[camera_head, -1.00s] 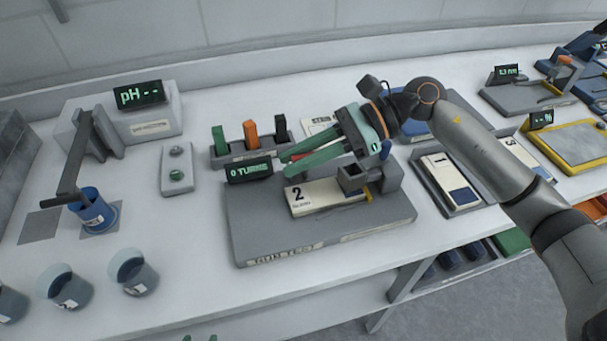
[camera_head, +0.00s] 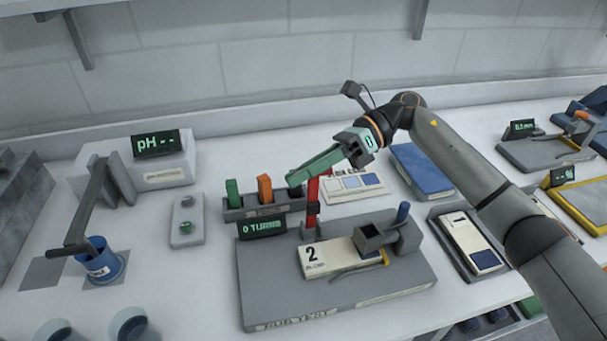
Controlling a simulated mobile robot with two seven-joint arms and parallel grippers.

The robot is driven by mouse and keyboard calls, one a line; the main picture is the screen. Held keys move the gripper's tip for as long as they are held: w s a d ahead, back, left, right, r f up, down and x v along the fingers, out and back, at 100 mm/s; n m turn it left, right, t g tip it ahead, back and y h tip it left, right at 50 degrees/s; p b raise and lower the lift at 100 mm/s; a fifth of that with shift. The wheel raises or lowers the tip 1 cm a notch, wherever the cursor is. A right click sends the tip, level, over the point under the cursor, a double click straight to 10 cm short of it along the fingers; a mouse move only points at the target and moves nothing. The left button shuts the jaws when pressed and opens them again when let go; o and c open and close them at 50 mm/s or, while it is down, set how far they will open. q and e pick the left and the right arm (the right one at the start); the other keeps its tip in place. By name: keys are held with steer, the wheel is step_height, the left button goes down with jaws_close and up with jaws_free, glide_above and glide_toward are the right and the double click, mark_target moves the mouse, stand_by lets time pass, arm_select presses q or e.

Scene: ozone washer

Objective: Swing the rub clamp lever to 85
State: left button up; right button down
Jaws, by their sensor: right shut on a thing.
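The grey rub test unit (camera_head: 275,312) sits mid-bench with a white card marked 2 (camera_head: 330,258) on its plate. Its red lever (camera_head: 313,198), with a dark band, stands almost upright at the back of the plate. My right gripper (camera_head: 294,180) comes in from the right with its long green fingers shut across the lever's upper end, which they partly hide. The fingertips reach past the lever, over the dark block of the rack. My left gripper is out of view.
A rack (camera_head: 262,208) with green, orange and dark blocks stands behind the "0 TURNS" display (camera_head: 262,229). A pH meter (camera_head: 163,165) and a blue cup (camera_head: 106,262) are at left. A blue pad (camera_head: 422,168) and a card tray (camera_head: 470,240) are at right.

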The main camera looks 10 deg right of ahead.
steer(key=shift+f, duration=0.15)
steer(key=c, duration=1.1)
jaws_free()
steer(key=shift+b+v, duration=1.35)
steer(key=shift+v, duration=5)
steer(key=shift+s, duration=0.1)
